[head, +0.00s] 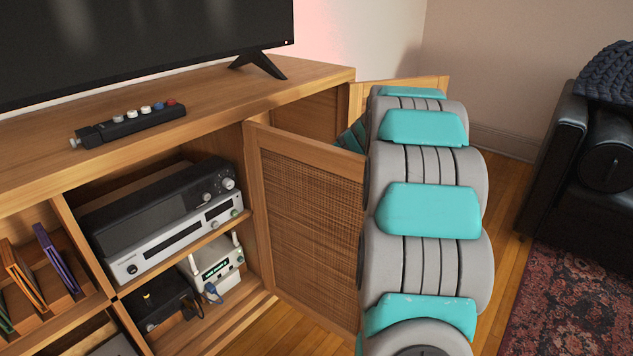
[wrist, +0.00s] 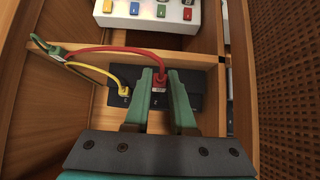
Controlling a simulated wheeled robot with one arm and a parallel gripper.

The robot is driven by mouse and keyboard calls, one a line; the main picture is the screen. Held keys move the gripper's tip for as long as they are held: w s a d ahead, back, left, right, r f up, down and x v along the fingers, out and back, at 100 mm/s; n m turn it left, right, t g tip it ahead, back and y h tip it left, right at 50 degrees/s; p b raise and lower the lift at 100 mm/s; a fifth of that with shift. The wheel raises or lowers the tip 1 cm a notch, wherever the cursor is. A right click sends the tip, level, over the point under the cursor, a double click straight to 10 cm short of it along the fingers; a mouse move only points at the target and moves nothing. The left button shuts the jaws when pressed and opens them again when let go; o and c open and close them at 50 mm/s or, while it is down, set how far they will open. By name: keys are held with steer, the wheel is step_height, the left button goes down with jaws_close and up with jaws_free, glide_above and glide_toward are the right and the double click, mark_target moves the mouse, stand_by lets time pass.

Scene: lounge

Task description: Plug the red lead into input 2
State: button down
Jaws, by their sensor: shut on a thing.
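In the wrist view my gripper (wrist: 160,76) is shut on the red lead's plug (wrist: 159,84), which sits between its two green fingers. The red lead (wrist: 105,49) arches left from the plug towards the cabinet's side wall. Behind and below the fingers is a dark box (wrist: 208,80). A yellow plug (wrist: 125,91) stands at this box, left of my gripper, with its yellow lead running left. In the head view my gripper is hidden behind the cabinet door (head: 308,225).
A white unit with coloured buttons (wrist: 150,14) stands beyond a wooden divider (wrist: 210,59). A woven panel (wrist: 285,80) closes in the right side. In the head view, a silver device (head: 170,240) and a white box (head: 218,266) fill the shelves. A black controller (head: 130,122) lies on top.

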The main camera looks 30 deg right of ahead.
steer(key=w+a+p, duration=0.2)
steer(key=w+p, duration=0.3)
steer(key=w, duration=0.2)
steer(key=shift+w+a, duration=0.2)
steer(key=shift+a, duration=0.1)
stand_by(0.7)
steer(key=shift+w+a+f+b, duration=0.1)
steer(key=shift+w+b, duration=0.15)
steer(key=shift+b, duration=0.5)
stand_by(0.3)
steer(key=shift+w+a, duration=0.3)
steer(key=shift+w, duration=0.5)
stand_by(0.7)
steer(key=c, duration=0.7)
jaws_free()
steer(key=shift+b+v, duration=0.4)
steer(key=shift+v, duration=3.55)
